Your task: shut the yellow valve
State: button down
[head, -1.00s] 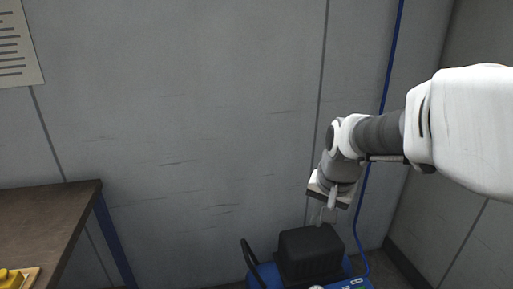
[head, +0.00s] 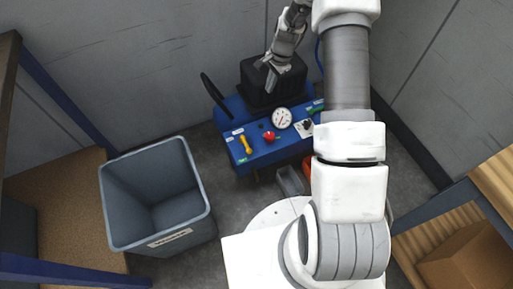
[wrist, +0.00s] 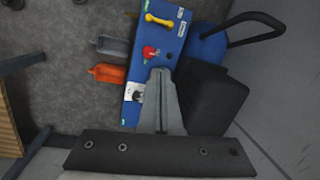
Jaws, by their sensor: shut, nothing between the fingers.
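The yellow valve (head: 246,144) is a small bar handle at the left end of the blue machine's panel (head: 262,157). Its bar lies across the panel's long direction. In the wrist view the valve (wrist: 158,20) is at the top, beyond the fingertips. My gripper (head: 268,86) is shut and empty, above the black box of the machine, to the right of and behind the valve. In the wrist view my gripper (wrist: 160,72) points toward the panel, with the red knob (wrist: 150,52) just past its tips. The gripper is apart from the valve.
A pressure gauge (head: 281,118) and red knob share the panel. A black hoop handle (head: 214,93) rises at the machine's left; the black box (head: 258,91) stands behind the panel. A grey bin (head: 160,245) is to the left. An orange part (wrist: 106,73) shows beside the panel.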

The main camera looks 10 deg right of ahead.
aim_at(246, 144)
notch_tip(246, 144, down, 23)
jog(key=s+d+m+g+b, duration=0.1)
jog(key=s+m+b, duration=0.1)
jog(key=m+b, duration=0.1)
jog(key=shift+s+f+m+y, duration=0.2)
jog(key=shift+m+y, duration=0.2)
jog(key=shift+m, duration=0.3)
jog(key=shift+b, duration=0.3)
jog(key=b+x, duration=0.3)
jog(key=x, duration=0.7)
jog(key=shift+a+f+b, duration=0.2)
jog(key=shift+f+b, duration=0.15)
jog(key=shift+f, duration=0.05)
jog(key=shift+a, duration=1.8)
